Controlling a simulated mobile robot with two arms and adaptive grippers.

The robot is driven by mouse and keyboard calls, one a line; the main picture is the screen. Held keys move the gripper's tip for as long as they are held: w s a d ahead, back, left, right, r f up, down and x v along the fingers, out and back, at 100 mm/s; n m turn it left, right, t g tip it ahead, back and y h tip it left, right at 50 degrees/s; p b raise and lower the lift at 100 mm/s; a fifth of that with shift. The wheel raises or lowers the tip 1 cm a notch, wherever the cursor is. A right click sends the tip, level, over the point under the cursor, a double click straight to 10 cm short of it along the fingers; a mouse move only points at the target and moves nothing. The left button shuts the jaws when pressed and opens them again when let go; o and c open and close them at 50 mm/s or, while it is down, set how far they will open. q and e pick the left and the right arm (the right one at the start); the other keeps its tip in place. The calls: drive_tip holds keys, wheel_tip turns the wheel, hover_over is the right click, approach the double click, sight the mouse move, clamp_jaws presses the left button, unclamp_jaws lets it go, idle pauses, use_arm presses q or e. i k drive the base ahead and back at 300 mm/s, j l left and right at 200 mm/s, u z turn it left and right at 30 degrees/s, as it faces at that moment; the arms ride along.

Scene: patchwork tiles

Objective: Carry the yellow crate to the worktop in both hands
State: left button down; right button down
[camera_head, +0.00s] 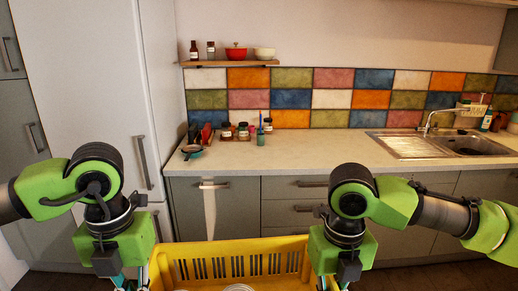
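The yellow crate (240,247) is at the bottom centre, in front of the grey cabinets. Its slotted far wall shows, and its near part is cut off by the picture edge. Something pale and round (240,288) shows inside it. My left gripper (131,284) points down at the crate's left end. My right gripper (330,284) points down at its right end. The fingertips of both are cut off or hidden, so their grip on the crate cannot be made out. The pale worktop (310,152) runs along the wall beyond the crate.
The middle stretch is clear. A white fridge (90,80) stands at the left. A towel (209,207) hangs on a cabinet handle.

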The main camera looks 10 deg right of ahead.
sight(324, 154)
drive_tip(key=i+z, duration=0.25)
drive_tip(key=i, duration=0.6)
drive_tip(key=i+z, duration=0.25)
drive_tip(key=i, duration=0.15)
drive_tip(key=i+j+z, duration=0.1)
drive_tip(key=i+z, duration=0.15)
drive_tip(key=i, duration=0.2)
drive_tip(key=i+l+z, duration=0.1)
drive_tip(key=i+z, duration=0.25)
drive_tip(key=i, duration=0.15)
drive_tip(key=i+z, duration=0.35)
drive_tip(key=i+u, duration=0.2)
drive_tip(key=i, duration=0.4)
drive_tip(key=i+l+u, duration=0.2)
drive_tip(key=i, duration=0.35)
drive_tip(key=i+u, duration=0.1)
drive_tip(key=u, duration=0.35)
drive_tip(key=i+u, duration=0.15)
drive_tip(key=u, duration=0.3)
